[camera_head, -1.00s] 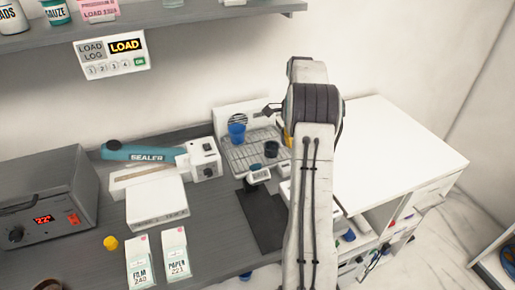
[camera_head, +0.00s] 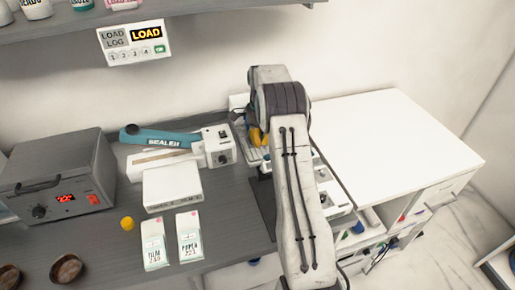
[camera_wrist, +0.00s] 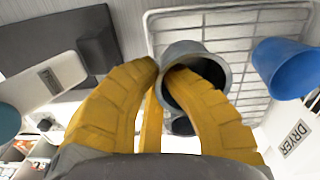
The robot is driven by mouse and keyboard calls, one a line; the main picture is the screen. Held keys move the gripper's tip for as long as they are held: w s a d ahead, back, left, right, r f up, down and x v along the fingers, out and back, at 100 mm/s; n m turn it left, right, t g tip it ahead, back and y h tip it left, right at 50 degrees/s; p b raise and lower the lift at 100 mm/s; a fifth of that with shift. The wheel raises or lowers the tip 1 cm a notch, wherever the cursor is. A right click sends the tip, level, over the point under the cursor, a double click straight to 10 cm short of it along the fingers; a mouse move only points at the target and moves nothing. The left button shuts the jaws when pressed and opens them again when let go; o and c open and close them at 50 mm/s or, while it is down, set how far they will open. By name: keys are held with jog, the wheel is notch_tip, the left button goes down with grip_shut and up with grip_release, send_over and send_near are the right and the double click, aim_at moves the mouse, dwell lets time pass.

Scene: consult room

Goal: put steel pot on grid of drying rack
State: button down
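The steel pot (camera_wrist: 182,50) is a grey cylinder with a dark mouth in the wrist view. My gripper (camera_wrist: 161,70) has its yellow fingers pinched on the pot's wall, one fingertip inside the mouth and one outside. The drying rack's white wire grid (camera_wrist: 240,20) lies behind and around the pot in that view; whether the pot touches it cannot be told. In the head view my gripper (camera_head: 257,136) is over the rack area, and my arm hides the pot and most of the rack.
A blue cup (camera_wrist: 285,68) stands on the rack beside the pot. A dark object (camera_wrist: 182,126) shows partly below the pot. A black mat (camera_wrist: 45,40) and a small white device (camera_wrist: 48,82) lie beside the rack. The sealer (camera_head: 165,138) is left of my gripper.

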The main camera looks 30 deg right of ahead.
aim_at(257, 155)
jog(key=shift+w+a+f, duration=0.3)
jog(key=shift+a+f, duration=0.1)
jog(key=shift+f+p, duration=0.7)
jog(key=shift+f, duration=1.25)
jog(key=c, duration=1.4)
grip_release()
jog(key=shift+r, duration=0.15)
